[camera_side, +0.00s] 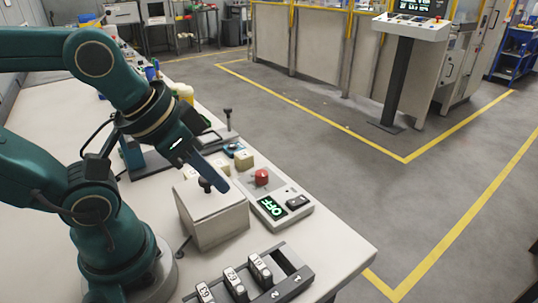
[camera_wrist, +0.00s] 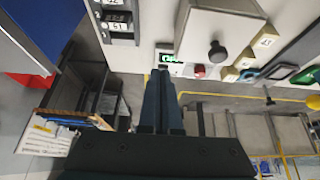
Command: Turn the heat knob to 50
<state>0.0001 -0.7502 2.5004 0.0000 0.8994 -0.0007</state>
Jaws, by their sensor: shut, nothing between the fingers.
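My gripper (camera_side: 222,179) is shut and empty, with its dark blue fingers together. In the side view it points down and right, appearing above the grey box (camera_side: 212,220). A black round knob (camera_side: 206,185) on a short stem stands on top of this box, just left of the fingertips. In the wrist view the shut fingers (camera_wrist: 162,80) are in the middle, and the knob (camera_wrist: 218,52) is up and right, apart from them. I see no heat scale or number 50 on the box, so I cannot tell the knob's setting.
A rack of numbered blocks (camera_side: 236,282) is in front. Pale wooden blocks (camera_side: 243,160) lie behind. The table's right edge is close.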

